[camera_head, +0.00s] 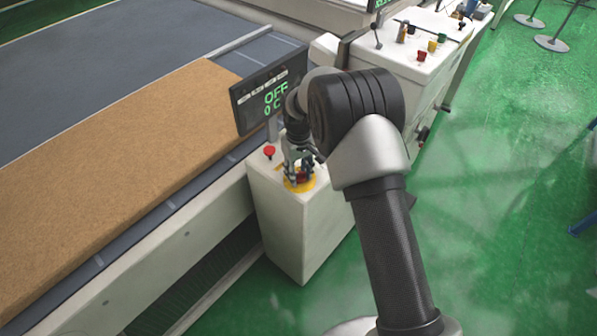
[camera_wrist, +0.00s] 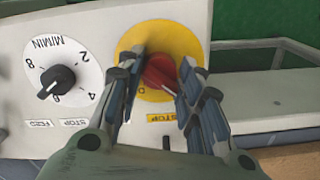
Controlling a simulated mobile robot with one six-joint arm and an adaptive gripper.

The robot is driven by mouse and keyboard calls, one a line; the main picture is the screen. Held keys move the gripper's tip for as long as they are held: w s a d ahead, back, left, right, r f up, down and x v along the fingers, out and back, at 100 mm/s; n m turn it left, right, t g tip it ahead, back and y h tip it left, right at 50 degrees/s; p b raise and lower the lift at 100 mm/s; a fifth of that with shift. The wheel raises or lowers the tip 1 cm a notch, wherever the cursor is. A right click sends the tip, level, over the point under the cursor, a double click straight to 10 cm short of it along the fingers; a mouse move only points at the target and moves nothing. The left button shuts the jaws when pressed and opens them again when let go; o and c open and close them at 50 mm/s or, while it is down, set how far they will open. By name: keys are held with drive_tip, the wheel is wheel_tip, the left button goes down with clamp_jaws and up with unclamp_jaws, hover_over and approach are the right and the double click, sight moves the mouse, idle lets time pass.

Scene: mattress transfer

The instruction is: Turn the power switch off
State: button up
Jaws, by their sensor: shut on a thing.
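The power switch is a red rotary knob (camera_wrist: 160,71) on a yellow round plate (camera_wrist: 160,35), seen in the wrist view. My gripper (camera_wrist: 165,78) has its two fingers on either side of the red knob and is shut on it. In the head view, my gripper (camera_head: 299,174) reaches down to the yellow plate (camera_head: 300,187) on top of the white control box (camera_head: 290,225). The fingers partly hide the knob there.
A black dial (camera_wrist: 56,80) on a white numbered plate lies left of the knob. A red button (camera_head: 269,151) stands on the box's left side. A brown mattress (camera_head: 130,150) lies on the conveyor at left. Another control panel (camera_head: 430,60) is behind; green floor is open at right.

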sight(300, 172)
drive_tip(key=shift+s+d+f, duration=0.1)
drive_tip(key=shift+d, duration=0.1)
drive_tip(key=o, duration=1)
drive_tip(key=shift+a, duration=0.1)
drive_tip(key=shift+r, duration=0.35)
wheel_tip(300, 172, up, 12)
drive_tip(key=shift+f, duration=0.25)
